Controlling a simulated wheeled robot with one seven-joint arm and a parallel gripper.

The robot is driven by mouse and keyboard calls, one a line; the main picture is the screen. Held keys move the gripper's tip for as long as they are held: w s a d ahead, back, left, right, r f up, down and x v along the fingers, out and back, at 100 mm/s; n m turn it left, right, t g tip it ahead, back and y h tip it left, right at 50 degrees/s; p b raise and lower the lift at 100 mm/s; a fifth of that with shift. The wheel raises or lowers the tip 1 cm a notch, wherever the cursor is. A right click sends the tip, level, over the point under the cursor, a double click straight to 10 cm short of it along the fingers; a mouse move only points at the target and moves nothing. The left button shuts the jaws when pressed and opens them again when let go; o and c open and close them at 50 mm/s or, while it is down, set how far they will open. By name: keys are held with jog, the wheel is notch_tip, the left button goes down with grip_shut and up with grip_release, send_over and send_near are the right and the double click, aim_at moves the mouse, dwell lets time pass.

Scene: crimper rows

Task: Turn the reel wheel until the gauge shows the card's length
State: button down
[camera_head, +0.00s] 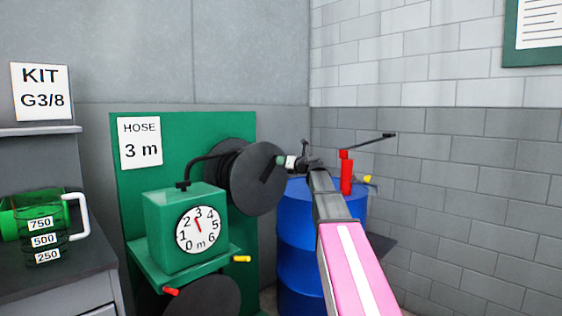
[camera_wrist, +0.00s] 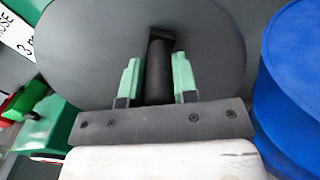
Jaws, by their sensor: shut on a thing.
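The card (camera_head: 140,143) on the green back panel reads "HOSE 3 m". The gauge (camera_head: 200,229) on the front of the green box has a dial from 0 to 6 m; its short red needle points almost straight up, at or very near 3. The grey reel wheel (camera_head: 258,195) stands to the right of the gauge, and also fills much of the wrist view (camera_wrist: 215,50). My gripper (camera_head: 284,162) is at the wheel's face. In the wrist view its green fingers (camera_wrist: 158,80) are shut on the wheel's black handle (camera_wrist: 160,72), one on each side.
A blue drum (camera_head: 300,235) stands close to the right of the wheel, with a red pump (camera_head: 346,172) on top. A black hose (camera_head: 200,160) runs between box and reel. At left, a counter (camera_head: 60,268) holds a measuring jug (camera_head: 78,215) and a green bin (camera_head: 8,222).

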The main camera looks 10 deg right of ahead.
jog(key=shift+w+d+f+m, duration=0.3)
jog(key=shift+d+f+m, duration=0.15)
jog(key=shift+f, duration=0.15)
jog(key=shift+w+d+f+m, duration=0.35)
jog(key=shift+f+m, duration=0.1)
jog(key=shift+f, duration=0.1)
jog(key=c, duration=0.9)
grip_release()
jog(key=shift+s, duration=0.15)
jog(key=v, duration=1)
jog(key=shift+s+d, duration=0.25)
